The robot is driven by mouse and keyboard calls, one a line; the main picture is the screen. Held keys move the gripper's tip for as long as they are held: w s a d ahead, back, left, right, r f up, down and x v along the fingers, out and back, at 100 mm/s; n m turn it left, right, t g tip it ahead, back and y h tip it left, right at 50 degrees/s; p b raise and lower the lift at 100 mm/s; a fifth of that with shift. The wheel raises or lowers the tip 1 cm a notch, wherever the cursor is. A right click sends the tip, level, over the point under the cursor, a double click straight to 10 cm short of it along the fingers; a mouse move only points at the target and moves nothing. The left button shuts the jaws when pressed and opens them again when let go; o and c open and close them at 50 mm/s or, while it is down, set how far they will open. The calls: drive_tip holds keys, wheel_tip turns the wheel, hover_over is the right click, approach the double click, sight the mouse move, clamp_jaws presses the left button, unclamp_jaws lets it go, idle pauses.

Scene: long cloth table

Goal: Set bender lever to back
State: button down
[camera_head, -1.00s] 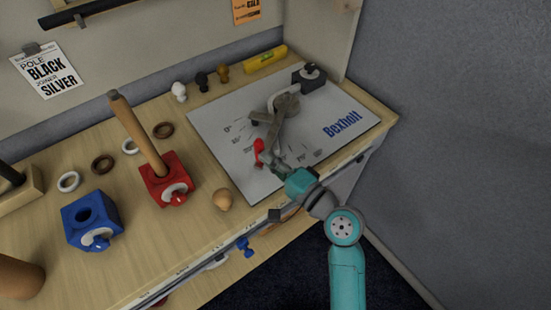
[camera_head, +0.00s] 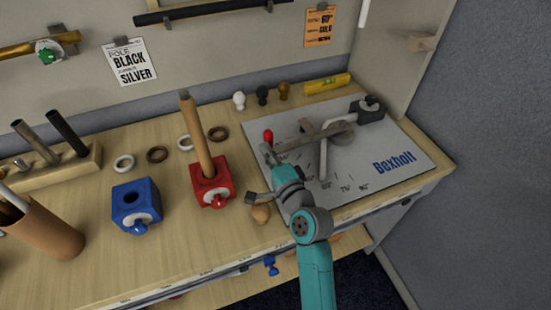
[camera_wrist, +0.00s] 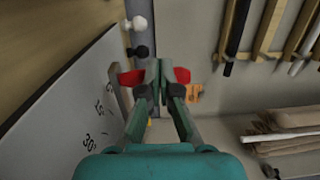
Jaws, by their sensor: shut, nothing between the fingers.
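The bender (camera_head: 341,134) is a grey metal tool on the white Bexholt board (camera_head: 384,147). In the head view its lever (camera_head: 305,143) reaches left from the round hub and ends in a red grip (camera_head: 268,136) near the board's left edge. My gripper (camera_head: 267,150) is at the red grip, on its near side. In the wrist view the shut fingertips (camera_wrist: 161,67) overlap the red grip (camera_wrist: 131,78), which shows on both sides of them. The fingers hold nothing. Whether they touch the grip cannot be told.
A red block (camera_head: 212,188) with an upright wooden pole and a wooden ball (camera_head: 261,214) stand left of my arm. A blue block (camera_head: 136,207) is farther left. Small knobs (camera_head: 262,95) and a yellow level (camera_head: 327,84) lie along the back.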

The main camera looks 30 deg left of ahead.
drive_tip(key=shift+w+a, duration=0.2)
drive_tip(key=shift+a, duration=0.1)
drive_tip(key=shift+d, duration=0.1)
drive_tip(key=v, duration=1.2)
drive_tip(key=s+d+f+t+h, duration=0.2)
drive_tip(key=s+d+f+h, duration=0.15)
drive_tip(key=d, duration=0.45)
drive_tip(key=s+d+f+t+h, duration=0.1)
drive_tip(key=s+d+f+h, duration=0.3)
drive_tip(key=d, duration=0.4)
drive_tip(key=s+d+f+t+h, duration=0.2)
drive_tip(key=s+d+f, duration=0.1)
drive_tip(key=d+f, duration=0.4)
drive_tip(key=s+d+r+n+h, duration=0.2)
drive_tip(key=s+d, duration=0.4)
drive_tip(key=s, duration=0.5)
drive_tip(key=s+d+r+n+h, duration=0.3)
drive_tip(key=s+d, duration=0.4)
drive_tip(key=s, duration=0.4)
drive_tip(key=shift+d+r+n+h, duration=0.2)
drive_tip(key=shift+r+n+h, duration=0.15)
drive_tip(key=shift+r+n, duration=0.55)
